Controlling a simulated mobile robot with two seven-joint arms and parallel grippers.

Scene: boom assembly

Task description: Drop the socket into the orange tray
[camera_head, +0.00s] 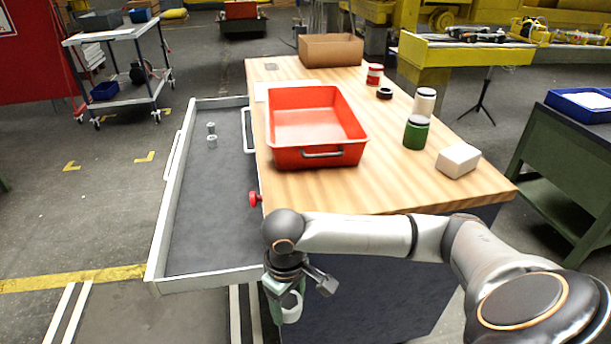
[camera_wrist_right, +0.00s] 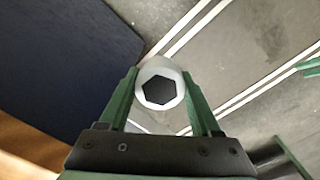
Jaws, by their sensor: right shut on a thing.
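A grey-white socket (camera_head: 292,311) with a dark hexagonal hole is between the green fingers of my right gripper (camera_head: 286,301). The right wrist view shows the socket (camera_wrist_right: 172,72) end-on, with a finger against each side. My right gripper (camera_wrist_right: 160,98) is shut on it, beyond the near end of the workbench and below its top. The orange tray (camera_head: 315,125) stands on the left part of the bench top and looks empty. It is farther off and higher in the head view than the held socket. My left gripper does not show.
An open grey drawer (camera_head: 205,220) juts out left of the wooden workbench (camera_head: 400,185), with two small metal pieces (camera_head: 212,136) in it.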

